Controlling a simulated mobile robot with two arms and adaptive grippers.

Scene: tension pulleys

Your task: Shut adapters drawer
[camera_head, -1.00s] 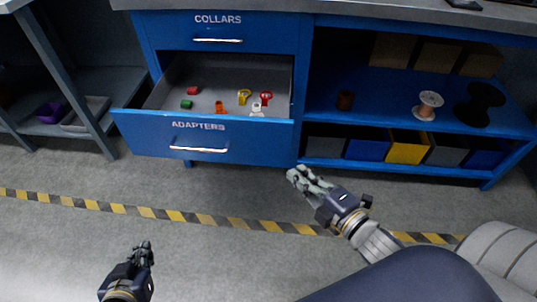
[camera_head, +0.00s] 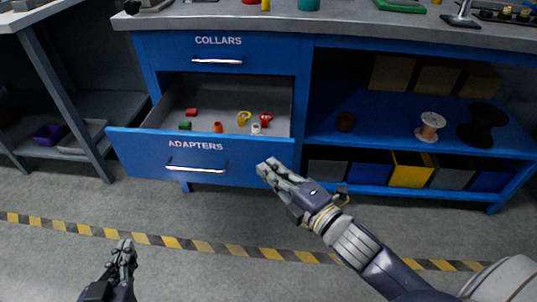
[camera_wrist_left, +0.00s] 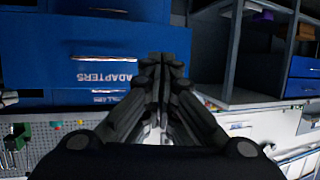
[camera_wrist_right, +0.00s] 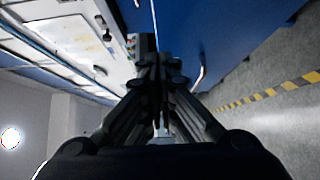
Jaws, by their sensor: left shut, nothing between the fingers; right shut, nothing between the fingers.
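The blue ADAPTERS drawer (camera_head: 140,150) stands pulled out below the closed COLLARS drawer in the head view. Its silver handle (camera_head: 197,169) is on the front panel. Small red, green, orange, yellow and white parts lie inside it. My right gripper (camera_head: 266,168) is shut and empty, at the right end of the drawer front; whether it touches is unclear. In the right wrist view the blue drawer front (camera_wrist_right: 215,30) fills the top right. My left gripper (camera_head: 124,247) is shut and empty, low over the floor, away from the drawer. The left wrist view shows the ADAPTERS label upside down.
The COLLARS drawer (camera_head: 165,55) is shut above. Right of the drawers are open shelves with spools (camera_head: 430,127) and bins, including a yellow bin (camera_head: 411,170). A grey table frame stands at left. Floor in front is clear, with a yellow-black stripe (camera_head: 170,242).

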